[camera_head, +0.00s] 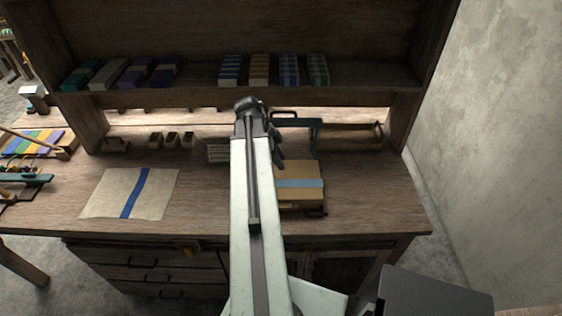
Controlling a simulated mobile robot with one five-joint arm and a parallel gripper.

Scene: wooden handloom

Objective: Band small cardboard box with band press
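A small cardboard box (300,169) sits at the right part of the workbench, with a blue band (301,184) lying across its top. Its left side is hidden behind my arm. The box rests on a dark base, and the dark green frame of the band press (316,137) stands right behind it, with a black handle at its top. My gripper (278,154) is partly hidden beside my arm, close to the press frame and just behind the box's back left. I cannot tell whether it is open or touches the press.
A pale sheet with a blue stripe (103,190) lies on the left of the bench (205,205). Several small blocks (172,140) stand at the back. A shelf (205,93) above holds several coloured bundles. A concrete wall (490,130) is at the right.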

